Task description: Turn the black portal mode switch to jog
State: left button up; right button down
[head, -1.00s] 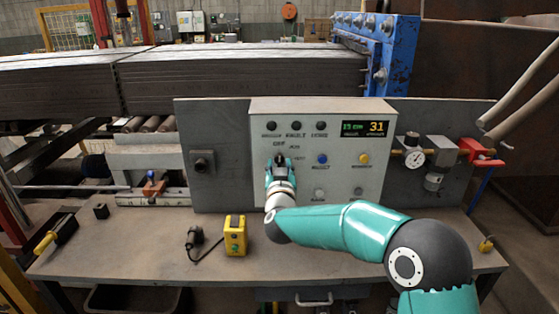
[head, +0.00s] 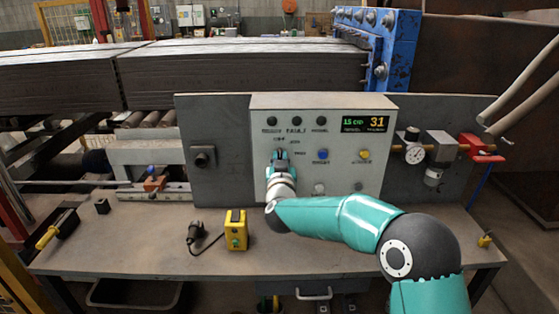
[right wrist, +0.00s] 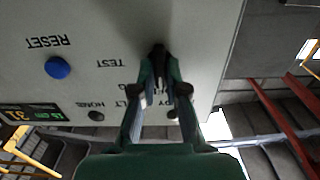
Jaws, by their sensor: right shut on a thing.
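The black portal mode switch (right wrist: 158,52) is on the light grey control panel (head: 350,185), on its left part. In the head view my right gripper (head: 280,155) is at the switch and mostly hides it. In the right wrist view the fingertips of my right gripper (right wrist: 159,62) are shut on the dark switch knob. The angle of the knob is hard to tell behind the fingers. My left gripper is not in view.
A blue button (head: 323,155) and a yellow button (head: 364,155) sit right of the switch. A lit display (head: 365,120) is above them. A yellow box (head: 235,230) with a cable stands on the bench (head: 130,240). A gauge (head: 414,153) is at the right.

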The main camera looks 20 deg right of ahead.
jog(key=shift+d+f+m+b, duration=0.1)
jog(key=shift+d+m+b, duration=0.05)
jog(key=shift+m+b, duration=4.1)
jog(key=shift+m, duration=0.25)
jog(key=c, duration=1.2)
grip_release()
jog(key=shift+s, duration=0.1)
